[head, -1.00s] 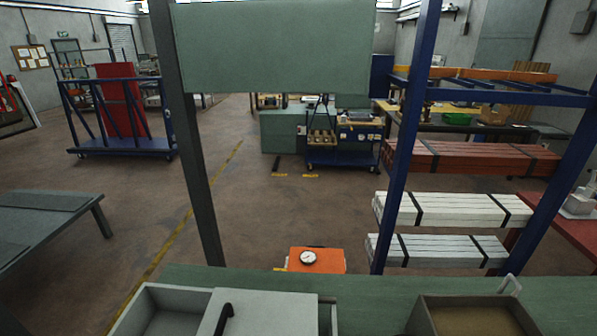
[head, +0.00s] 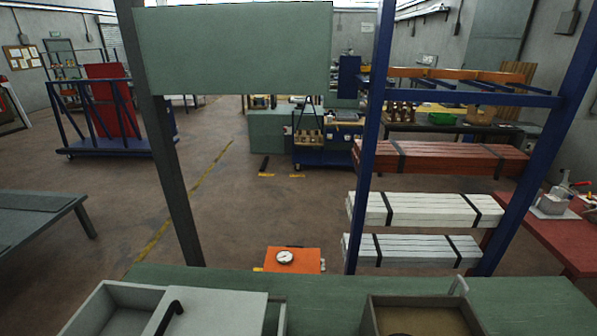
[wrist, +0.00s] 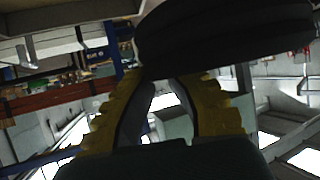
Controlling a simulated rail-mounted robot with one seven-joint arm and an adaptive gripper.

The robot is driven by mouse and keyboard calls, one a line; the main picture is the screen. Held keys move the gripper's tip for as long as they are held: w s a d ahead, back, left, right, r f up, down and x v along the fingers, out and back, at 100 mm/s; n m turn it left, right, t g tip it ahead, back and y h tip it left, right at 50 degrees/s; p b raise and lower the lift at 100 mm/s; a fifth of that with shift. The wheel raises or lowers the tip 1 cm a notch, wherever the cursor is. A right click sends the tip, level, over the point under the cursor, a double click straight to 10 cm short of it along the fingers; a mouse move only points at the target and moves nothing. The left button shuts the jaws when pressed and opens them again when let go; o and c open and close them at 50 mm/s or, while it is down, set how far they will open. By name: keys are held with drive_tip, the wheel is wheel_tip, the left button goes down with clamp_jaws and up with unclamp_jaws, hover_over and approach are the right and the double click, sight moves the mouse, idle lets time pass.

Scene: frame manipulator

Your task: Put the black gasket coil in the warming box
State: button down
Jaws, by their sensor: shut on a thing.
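The black gasket coil (wrist: 225,38) fills the top of the wrist view as thick dark rings. My gripper (wrist: 172,78) has its yellow ribbed fingers closed on the coil's near edge. My gripper and the coil are not visible in the head view. At the bottom left of the head view, a light grey box (head: 88,312) stands on the green bench. Its pale lid (head: 215,312) with a black handle is slid to the right, leaving the left part open. I take this for the warming box, but no label shows.
A box with a brown inside (head: 372,316) stands at the right on the green bench (head: 330,285). An orange unit with a gauge (head: 296,262) is behind the bench. Blue uprights (head: 370,150) and a dark post (head: 170,160) rise beyond it.

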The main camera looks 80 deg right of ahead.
drive_tip(key=w+a+f+n+t+y+b, duration=0.35)
drive_tip(key=w+f+b, duration=0.2)
drive_tip(key=w, duration=0.75)
drive_tip(key=w+a+f+n+t+y+b, duration=0.4)
drive_tip(key=w+f, duration=0.3)
drive_tip(key=w, duration=0.6)
drive_tip(key=w+a+f+n+g+y+b, duration=0.1)
drive_tip(key=w+a+f+n+y+b, duration=0.25)
drive_tip(key=w+a+f, duration=0.4)
drive_tip(key=w+a+f+n+g+y+b, duration=0.1)
drive_tip(key=w+a+f+n+y+b, duration=0.3)
drive_tip(key=a, duration=0.7)
drive_tip(key=w+a+f+n+y+b, duration=0.25)
drive_tip(key=w+a+f+b, duration=0.25)
drive_tip(key=a+f, duration=0.3)
wheel_tip(320, 180, up, 37)
drive_tip(key=w+m+h+p, duration=0.2)
drive_tip(key=h+p, duration=0.1)
drive_tip(key=p, duration=3)
wheel_tip(320, 180, down, 17)
drive_tip(key=s+m+t+h, duration=0.1)
drive_tip(key=s+m+h, duration=0.2)
drive_tip(key=shift+a+h, duration=0.25)
drive_tip(key=shift+h, duration=0.1)
